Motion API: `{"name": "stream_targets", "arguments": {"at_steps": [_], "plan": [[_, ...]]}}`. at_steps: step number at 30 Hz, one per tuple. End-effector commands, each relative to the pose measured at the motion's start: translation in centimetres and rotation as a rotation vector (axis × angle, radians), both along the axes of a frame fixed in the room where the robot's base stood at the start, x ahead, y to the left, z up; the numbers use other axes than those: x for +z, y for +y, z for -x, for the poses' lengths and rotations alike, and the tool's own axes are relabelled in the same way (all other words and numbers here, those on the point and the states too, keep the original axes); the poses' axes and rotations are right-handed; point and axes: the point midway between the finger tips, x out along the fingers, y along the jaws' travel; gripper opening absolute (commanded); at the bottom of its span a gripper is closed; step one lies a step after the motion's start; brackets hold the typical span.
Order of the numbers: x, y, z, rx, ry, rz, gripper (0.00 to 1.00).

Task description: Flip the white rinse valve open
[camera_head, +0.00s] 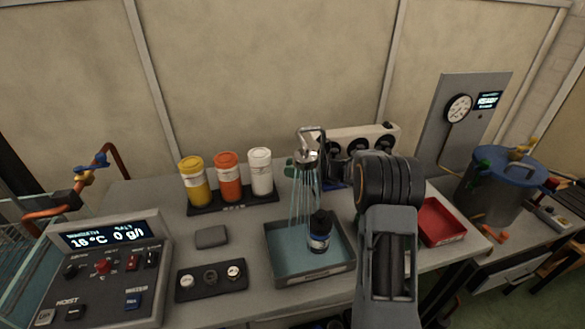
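A chrome rinse tap (307,152) with a shower head stands at the back of a grey-blue tray (287,268). Thin streams of water (303,195) fall from the head into the tray. A dark blue bottle (320,232) with a white label stands upright in the tray, beside the streams. I cannot make out a white valve handle; my arm and gripper cover the area right of the tap. My arm rises at the right of the tray, and my gripper (336,168) is close to the tap, small and dark. Its fingers are not clear, nor whether it touches anything.
Yellow, orange and white jars (228,176) stand in a rack at the left. A white unit with dark round fans (362,138) is behind my arm. A red tray (440,222) and a blue-lidded pot (497,185) are at the right. A control panel (108,275) is front left.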

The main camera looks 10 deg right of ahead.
Motion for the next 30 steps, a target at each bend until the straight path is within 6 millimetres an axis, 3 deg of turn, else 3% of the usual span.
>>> {"name": "stream_targets", "arguments": {"at_steps": [10, 30], "plan": [[0.00, -0.02, 0.01, 0.000, 0.000, 0.000, 0.00], [0.04, -0.40, 0.71, 0.132, 0.000, 0.000, 0.00]]}}
